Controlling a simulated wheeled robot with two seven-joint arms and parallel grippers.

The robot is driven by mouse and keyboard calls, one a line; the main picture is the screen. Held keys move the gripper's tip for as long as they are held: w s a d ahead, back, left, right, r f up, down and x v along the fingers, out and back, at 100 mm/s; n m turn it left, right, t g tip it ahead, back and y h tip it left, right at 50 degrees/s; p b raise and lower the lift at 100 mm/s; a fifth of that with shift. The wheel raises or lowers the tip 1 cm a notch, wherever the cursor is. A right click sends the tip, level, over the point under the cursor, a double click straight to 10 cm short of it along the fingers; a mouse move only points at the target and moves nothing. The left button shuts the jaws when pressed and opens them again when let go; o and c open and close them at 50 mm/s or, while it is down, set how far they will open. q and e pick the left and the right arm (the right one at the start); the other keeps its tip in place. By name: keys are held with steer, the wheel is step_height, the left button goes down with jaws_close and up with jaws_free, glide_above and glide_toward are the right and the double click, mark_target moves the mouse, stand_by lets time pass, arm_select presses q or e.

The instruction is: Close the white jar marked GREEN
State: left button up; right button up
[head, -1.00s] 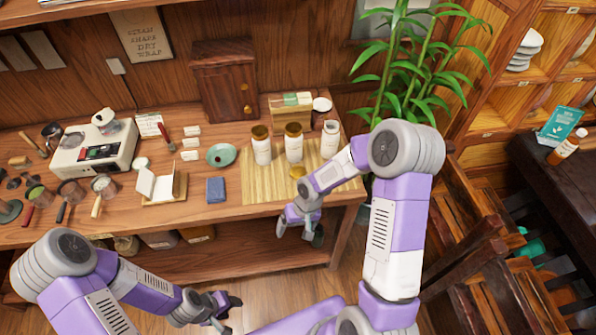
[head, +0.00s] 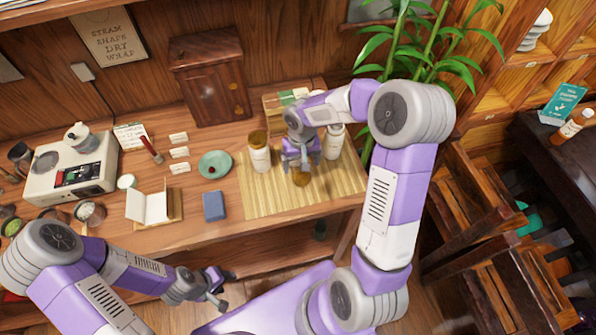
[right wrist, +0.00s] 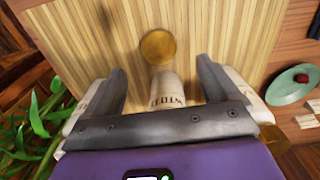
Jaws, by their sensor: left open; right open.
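Three white jars stand on the bamboo mat (head: 250,202). The left jar (head: 261,158) wears a gold-brown lid; the right jar (head: 333,146) shows no gold lid. My right gripper (head: 301,166) is open and points down in front of the middle jar, hiding most of it. In the right wrist view the middle jar (right wrist: 167,90) shows between the spread fingers (right wrist: 158,78); I cannot tell that they touch it. A loose gold lid (head: 301,179) lies on the mat just in front of the gripper. I cannot read GREEN on any jar. My left gripper (head: 219,291) is open and empty, low before the table.
A green saucer (head: 215,164), a blue cloth (head: 214,206) and an open booklet (head: 149,205) lie left of the mat. A wooden box (head: 272,112) stands behind the jars. A plant (head: 420,60) rises behind my right arm. The mat's front is clear.

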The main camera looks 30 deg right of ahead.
mark_target(301, 177)
steer(key=shift+s+r, duration=0.1)
steer(key=shift+s, duration=0.15)
step_height(301, 177, down, 2)
steer(key=shift+w+f, duration=0.1)
steer(key=shift+w, duration=0.05)
steer(key=shift+f, duration=0.15)
steer(key=f, duration=0.2)
steer(key=f+b, duration=0.1)
steer(key=f, duration=0.2)
steer(key=shift+w+d+f, duration=0.15)
steer(key=shift+w, duration=0.05)
steer(key=c, duration=1.1)
